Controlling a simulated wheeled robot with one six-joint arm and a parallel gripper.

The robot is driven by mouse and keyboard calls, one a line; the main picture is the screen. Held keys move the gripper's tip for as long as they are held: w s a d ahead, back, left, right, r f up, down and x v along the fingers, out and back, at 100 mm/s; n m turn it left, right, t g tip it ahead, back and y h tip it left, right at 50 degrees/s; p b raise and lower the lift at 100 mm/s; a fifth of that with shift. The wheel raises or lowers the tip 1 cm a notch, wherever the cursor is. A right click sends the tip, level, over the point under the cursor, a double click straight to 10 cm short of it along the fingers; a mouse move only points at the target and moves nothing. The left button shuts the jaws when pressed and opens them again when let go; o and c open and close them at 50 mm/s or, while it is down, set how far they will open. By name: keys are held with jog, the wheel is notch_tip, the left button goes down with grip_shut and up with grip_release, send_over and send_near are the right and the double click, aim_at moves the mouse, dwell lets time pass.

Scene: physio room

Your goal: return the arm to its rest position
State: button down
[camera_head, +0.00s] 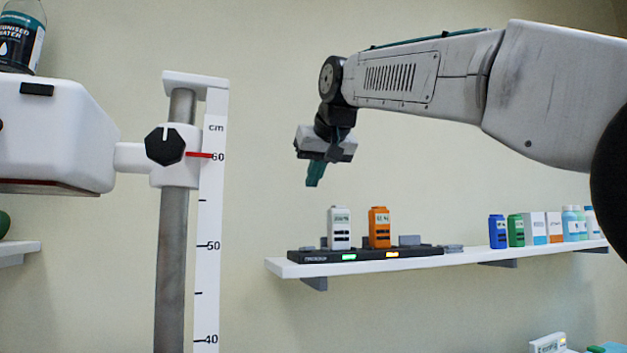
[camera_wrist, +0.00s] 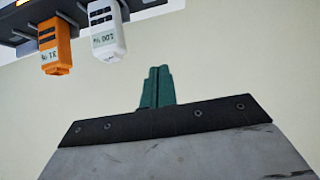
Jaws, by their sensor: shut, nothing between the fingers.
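My gripper (camera_head: 315,176) hangs from the raised arm in the head view, fingers pointing down, in free air above the wall shelf. In the wrist view its two green fingers (camera_wrist: 157,88) are together with nothing between them. The white device (camera_head: 339,228) and the orange device (camera_head: 379,228) stand upright in a dark charging dock (camera_head: 420,252) below and to the right of the fingertips. Both show upside down in the wrist view, the orange device (camera_wrist: 56,50) left of the white device (camera_wrist: 107,38). The gripper touches neither.
At left stands a post with a centimetre scale (camera_head: 211,250) and a white housing (camera_head: 60,135) with a water container (camera_head: 22,42) on top.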

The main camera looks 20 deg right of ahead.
jog(key=s+f+g, duration=0.3)
jog(key=s+f, duration=0.8)
jog(key=f, duration=0.3)
jog(key=s+f+g, duration=0.3)
jog(key=s+f, duration=0.8)
jog(key=f, duration=0.4)
jog(key=s+f+g, duration=0.2)
jog(key=s+f, duration=0.9)
jog(key=f, duration=0.4)
jog(key=shift+g, duration=0.4)
